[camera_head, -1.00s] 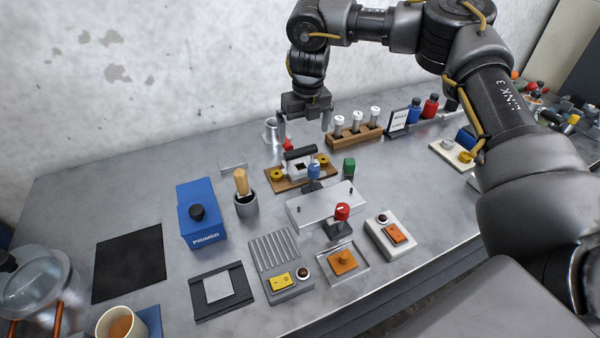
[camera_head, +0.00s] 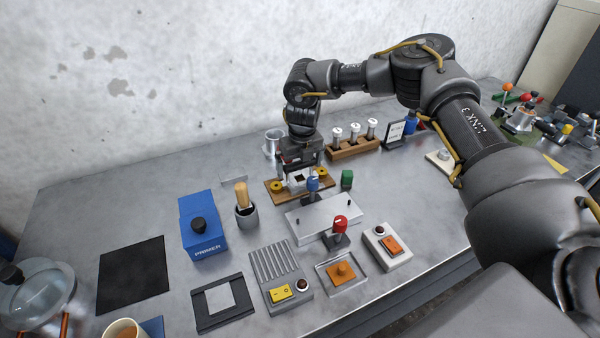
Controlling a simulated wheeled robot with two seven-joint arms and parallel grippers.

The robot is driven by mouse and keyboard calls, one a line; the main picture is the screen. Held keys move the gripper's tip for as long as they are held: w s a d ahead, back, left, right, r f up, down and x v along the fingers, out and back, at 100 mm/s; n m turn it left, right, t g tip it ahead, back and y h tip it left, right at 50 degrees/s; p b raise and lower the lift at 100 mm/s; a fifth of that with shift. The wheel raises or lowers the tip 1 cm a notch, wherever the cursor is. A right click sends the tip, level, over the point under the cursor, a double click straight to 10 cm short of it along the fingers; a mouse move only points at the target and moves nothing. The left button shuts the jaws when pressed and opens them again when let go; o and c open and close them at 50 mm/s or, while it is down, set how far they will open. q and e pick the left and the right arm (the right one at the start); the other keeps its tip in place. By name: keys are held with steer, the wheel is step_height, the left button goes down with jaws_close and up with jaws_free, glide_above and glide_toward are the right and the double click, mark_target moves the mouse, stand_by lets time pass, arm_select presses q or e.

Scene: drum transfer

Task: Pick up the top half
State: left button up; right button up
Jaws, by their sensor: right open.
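A small white and dark two-part block (camera_head: 297,183), which I take to hold the top half, sits on a wooden board (camera_head: 275,197) with yellow round knobs at both ends. My right gripper (camera_head: 301,169) points down right over the block, with its fingers low around the black handle area. The gripper hides the handle, and I cannot tell whether the fingers touch it. The jaws are open. My left gripper is not in view.
A blue-knobbed post (camera_head: 313,184) and a green piece (camera_head: 347,178) stand close in front and to the right. A wooden vial rack (camera_head: 355,148) is behind right, a metal cup (camera_head: 274,142) behind left.

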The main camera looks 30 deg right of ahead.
steer(key=shift+w+f, duration=0.1)
steer(key=shift+f, duration=0.75)
steer(key=shift+c, duration=0.3)
steer(key=c, duration=1.1)
steer(key=shift+o, duration=0.2)
steer(key=shift+r, duration=0.1)
